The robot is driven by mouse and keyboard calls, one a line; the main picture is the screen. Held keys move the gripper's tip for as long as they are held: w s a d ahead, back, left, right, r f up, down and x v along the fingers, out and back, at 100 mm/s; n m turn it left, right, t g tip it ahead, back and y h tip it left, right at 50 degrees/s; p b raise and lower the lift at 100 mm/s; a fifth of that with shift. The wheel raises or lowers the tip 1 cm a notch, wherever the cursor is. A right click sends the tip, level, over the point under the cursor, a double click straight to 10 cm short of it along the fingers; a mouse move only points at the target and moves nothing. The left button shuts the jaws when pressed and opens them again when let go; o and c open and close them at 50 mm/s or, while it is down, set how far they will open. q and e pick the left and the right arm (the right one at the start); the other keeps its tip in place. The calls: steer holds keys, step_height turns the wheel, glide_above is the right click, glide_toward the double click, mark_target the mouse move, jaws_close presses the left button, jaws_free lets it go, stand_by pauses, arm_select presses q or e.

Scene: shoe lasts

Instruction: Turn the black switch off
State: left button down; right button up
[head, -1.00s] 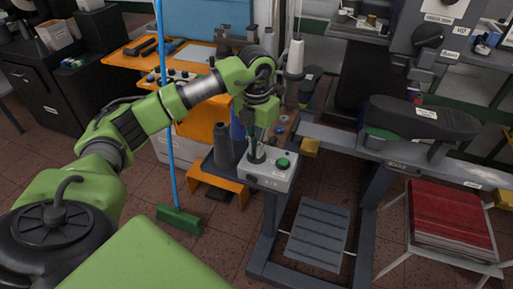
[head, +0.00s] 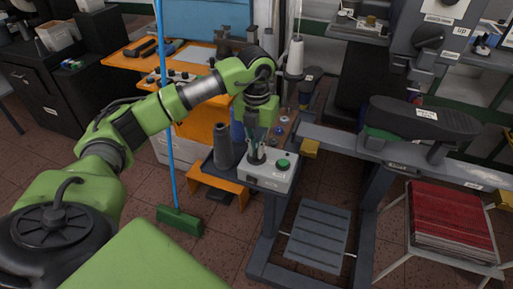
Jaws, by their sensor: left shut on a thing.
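A small grey control box (head: 268,178) sits on the narrow grey bench. A green round button (head: 283,165) is on the right of its top. My left gripper (head: 257,156) points down at the left part of the box top. It is shut on the black switch there, which its fingers mostly hide. The switch's position cannot be made out. My right gripper is not in view.
A dark grey thread cone (head: 223,146) stands close left of the box. A black shoe last (head: 424,118) is on the machine at right. A green broom (head: 180,219) with a blue handle stands at left. Red sheets (head: 450,222) lie on a stool.

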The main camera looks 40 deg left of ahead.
mark_target(256, 151)
arm_select(q)
steer(key=c, duration=2.2)
jaws_free()
step_height(256, 151, up, 12)
